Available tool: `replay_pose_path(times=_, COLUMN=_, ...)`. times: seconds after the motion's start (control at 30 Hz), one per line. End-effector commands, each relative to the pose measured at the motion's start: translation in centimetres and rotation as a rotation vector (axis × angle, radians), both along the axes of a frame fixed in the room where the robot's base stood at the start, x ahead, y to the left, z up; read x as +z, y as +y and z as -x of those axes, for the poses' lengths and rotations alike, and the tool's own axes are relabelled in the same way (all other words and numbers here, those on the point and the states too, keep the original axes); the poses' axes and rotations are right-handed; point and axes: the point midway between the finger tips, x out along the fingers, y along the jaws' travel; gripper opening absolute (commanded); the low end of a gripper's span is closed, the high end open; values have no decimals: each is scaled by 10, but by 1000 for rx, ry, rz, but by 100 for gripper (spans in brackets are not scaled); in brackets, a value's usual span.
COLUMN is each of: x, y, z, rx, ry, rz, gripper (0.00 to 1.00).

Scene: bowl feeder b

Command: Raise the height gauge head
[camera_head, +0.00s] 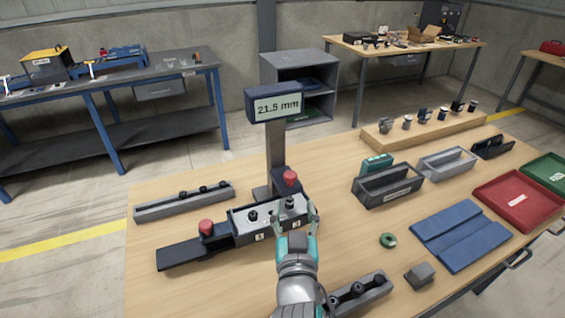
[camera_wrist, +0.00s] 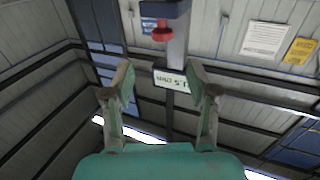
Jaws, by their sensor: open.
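The height gauge has a display (camera_head: 276,105) reading 21.5 mm on top of a grey column (camera_head: 275,150). Its dark head (camera_head: 284,188) sits low on the column and carries a red knob (camera_head: 290,177). My gripper (camera_head: 295,213) is open and empty, in front of and below the red knob, beside the right end of the grey block fixture (camera_head: 240,225). In the wrist view my gripper (camera_wrist: 163,80) shows spread fingers. The display (camera_wrist: 172,79) appears upside down between them, with a red knob (camera_wrist: 162,35) above it; neither is gripped.
A second red knob (camera_head: 206,227) stands on the dark slide (camera_head: 180,254) at left. A grey rail (camera_head: 185,202) lies behind it, and another parts rail (camera_head: 360,294) lies close to my arm.

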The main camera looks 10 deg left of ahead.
Motion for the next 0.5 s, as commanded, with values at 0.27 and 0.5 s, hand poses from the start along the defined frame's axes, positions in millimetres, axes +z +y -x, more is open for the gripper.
replay_pose_path(times=0.27, x=2, y=4, z=-17, rx=-2, ry=-1, rz=-1, gripper=58)
replay_pose_path(times=0.5, x=2, y=12, z=-58, rx=-3, ry=-1, rz=-1, gripper=58)
